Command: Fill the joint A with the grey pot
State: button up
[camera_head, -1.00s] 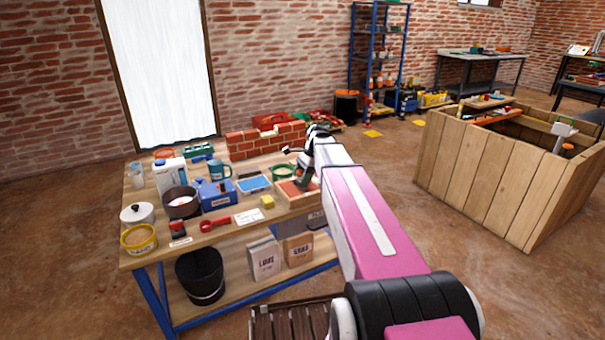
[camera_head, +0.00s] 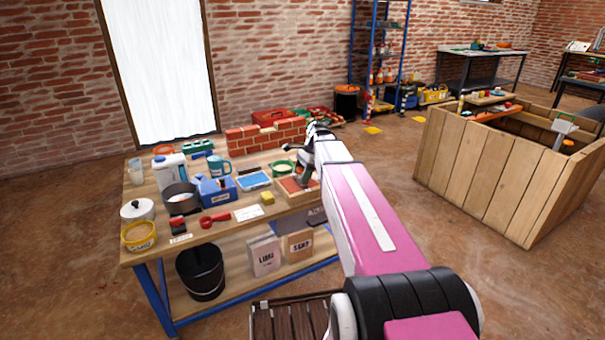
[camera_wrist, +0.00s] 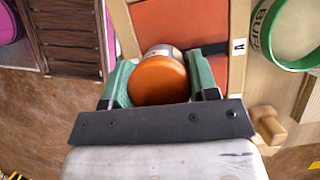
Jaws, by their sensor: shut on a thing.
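My gripper (camera_wrist: 162,85) is shut on a round pot with a grey body (camera_wrist: 161,49) and an orange end (camera_wrist: 159,80). Its green fingers press on both sides. The pot is over the wooden-framed panel of red bricks (camera_wrist: 165,22). A white label "A" (camera_wrist: 238,47) is on the panel, right of the pot. The pot hides part of the panel, including any contact with joint A. In the head view, the panel (camera_head: 290,191) lies at the right end of the workbench, under my gripper (camera_head: 305,178). I cannot tell whether anything leaves the pot.
A green tub (camera_wrist: 287,30) stands right of the panel, near my gripper. A large wooden crate (camera_head: 490,180) is to the right.

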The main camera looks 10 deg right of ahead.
jog(key=shift+f, duration=0.4)
dwell(1.2)
jog(key=shift+r, duration=0.1)
jog(key=shift+r, duration=3.45)
jog(key=shift+a, duration=0.1)
